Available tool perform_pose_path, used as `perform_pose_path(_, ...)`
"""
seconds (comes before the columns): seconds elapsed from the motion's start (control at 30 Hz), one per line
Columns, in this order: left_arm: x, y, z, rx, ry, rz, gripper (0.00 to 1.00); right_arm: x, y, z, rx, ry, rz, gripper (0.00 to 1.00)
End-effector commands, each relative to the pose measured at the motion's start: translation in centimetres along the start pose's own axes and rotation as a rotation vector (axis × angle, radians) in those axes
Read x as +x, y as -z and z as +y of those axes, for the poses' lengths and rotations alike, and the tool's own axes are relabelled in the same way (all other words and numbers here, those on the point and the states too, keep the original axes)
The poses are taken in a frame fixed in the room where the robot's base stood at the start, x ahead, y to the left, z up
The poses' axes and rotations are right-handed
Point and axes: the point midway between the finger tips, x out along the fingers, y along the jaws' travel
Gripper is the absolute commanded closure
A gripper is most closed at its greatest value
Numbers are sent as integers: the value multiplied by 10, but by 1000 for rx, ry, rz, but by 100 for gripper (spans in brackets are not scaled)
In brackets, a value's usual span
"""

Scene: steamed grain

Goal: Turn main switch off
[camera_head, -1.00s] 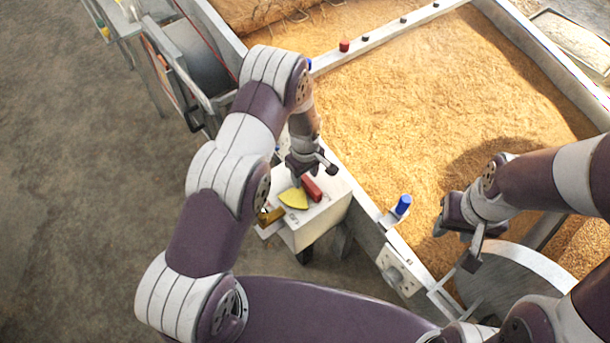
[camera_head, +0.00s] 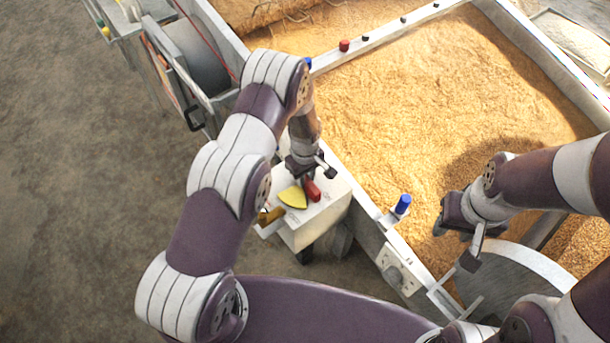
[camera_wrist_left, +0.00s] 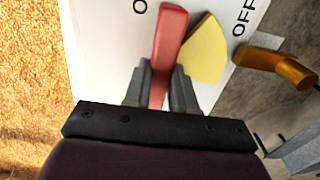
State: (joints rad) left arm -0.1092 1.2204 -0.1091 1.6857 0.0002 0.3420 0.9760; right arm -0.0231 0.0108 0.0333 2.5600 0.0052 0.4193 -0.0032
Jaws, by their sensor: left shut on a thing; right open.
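The main switch is a red handle (camera_head: 312,191) on top of a white box (camera_head: 322,218), beside a yellow pointed plate (camera_head: 293,197). In the left wrist view the red handle (camera_wrist_left: 168,40) stands between the two fingers of my left gripper (camera_wrist_left: 159,88), which is shut on it. There the label OFF is readable beyond the yellow plate (camera_wrist_left: 207,52), and part of another label shows left of the handle. In the head view my left gripper (camera_head: 311,174) is over the box and partly hides the handle. My right gripper (camera_head: 456,246) is open and empty.
A large metal trough of grain (camera_head: 430,110) lies right of the box. A blue knob (camera_head: 403,204) stands on its near rim. An orange-brown handle (camera_head: 271,216) sticks out from the box's left side. Bare floor lies to the left.

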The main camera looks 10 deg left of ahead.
Motion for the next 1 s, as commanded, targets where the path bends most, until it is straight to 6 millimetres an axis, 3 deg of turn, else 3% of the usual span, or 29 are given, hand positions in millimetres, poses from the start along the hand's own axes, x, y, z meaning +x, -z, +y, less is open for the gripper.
perform_pose_path(0.27, 2, -1, -3, 177, 3, -3, 100, 5, 0, 0, 0, 0, 0, 57)
perform_pose_path(1.0, 3, 2, -10, 876, 4, -6, 100, 15, -2, 0, 0, 0, 0, 57)
